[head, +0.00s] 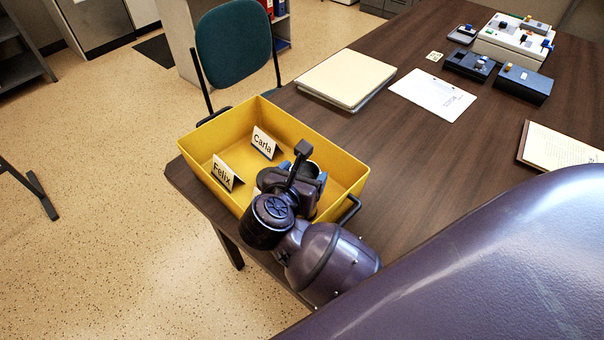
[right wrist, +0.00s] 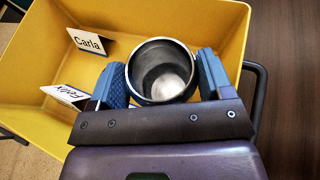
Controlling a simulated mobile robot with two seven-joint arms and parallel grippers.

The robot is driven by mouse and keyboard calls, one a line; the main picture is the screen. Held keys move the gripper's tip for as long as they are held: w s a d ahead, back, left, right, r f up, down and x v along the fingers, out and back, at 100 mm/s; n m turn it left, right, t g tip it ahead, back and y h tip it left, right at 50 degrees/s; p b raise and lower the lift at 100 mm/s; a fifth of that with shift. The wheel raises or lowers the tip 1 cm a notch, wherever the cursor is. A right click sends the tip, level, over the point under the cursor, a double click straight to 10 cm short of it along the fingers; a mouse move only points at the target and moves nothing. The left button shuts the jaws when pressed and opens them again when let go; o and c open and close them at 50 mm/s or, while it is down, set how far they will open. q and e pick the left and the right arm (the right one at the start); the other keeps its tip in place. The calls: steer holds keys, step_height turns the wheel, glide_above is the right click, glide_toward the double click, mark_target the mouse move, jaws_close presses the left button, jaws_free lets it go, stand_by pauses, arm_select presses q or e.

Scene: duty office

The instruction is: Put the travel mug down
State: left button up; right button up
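The travel mug (right wrist: 162,72) is a round open cup with a dark rim and bare metal inside, seen from above in the right wrist view. My right gripper (right wrist: 163,82) has its blue fingers against both sides of the mug. In the head view the right gripper (head: 303,174) points down over the right part of a yellow crate (head: 208,133), and only a bit of the mug's rim shows past it. Whether the mug's base touches the crate floor is hidden. My left gripper is not in view.
In the crate, cards read Carla (head: 264,142) and Felix (head: 223,172), left of the mug. The crate stands at the corner of the dark table (head: 420,175), with a black handle (head: 350,209). A folder stack (head: 346,78) lies behind it. A green chair (head: 235,45) stands beside the table.

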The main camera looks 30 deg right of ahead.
steer(key=o, duration=0.4)
steer(key=shift+o, duration=0.2)
steer(key=shift+r, duration=0.25)
steer(key=v, duration=0.7)
steer(key=shift+s+a, duration=0.2)
